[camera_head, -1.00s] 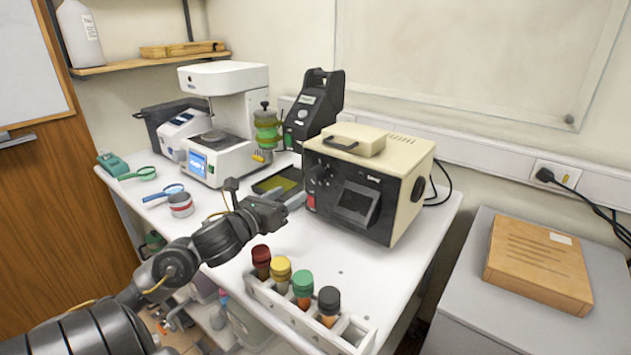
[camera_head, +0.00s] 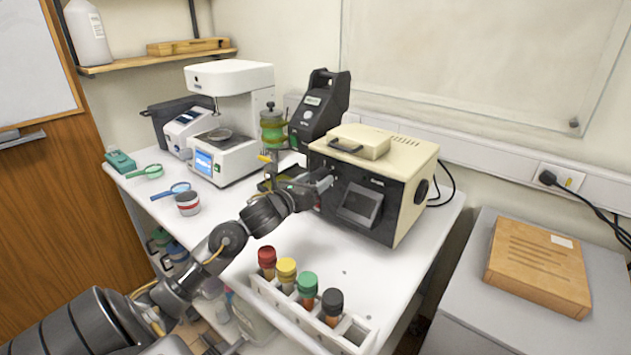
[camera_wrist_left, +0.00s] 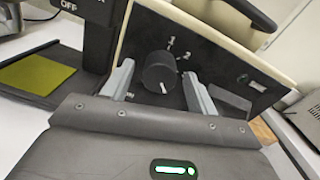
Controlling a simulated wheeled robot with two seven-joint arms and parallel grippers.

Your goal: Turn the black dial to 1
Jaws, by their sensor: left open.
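The black dial (camera_wrist_left: 160,72) is on the dark front panel of the cream machine (camera_head: 385,160). In the left wrist view it is a round knob with a white pointer mark facing down and small white marks around its upper right side. My left gripper (camera_wrist_left: 158,80) is open, with one finger on each side of the dial; I cannot tell whether they touch it. In the head view my left gripper (camera_head: 318,183) is at the left part of the machine's front and hides the dial. My right gripper is not in view.
A rack (camera_head: 300,313) of tubes with coloured caps stands at the front table edge. A white instrument (camera_head: 225,150) and a black device (camera_head: 322,105) stand behind. A wooden box (camera_head: 538,265) lies on the grey cabinet at right.

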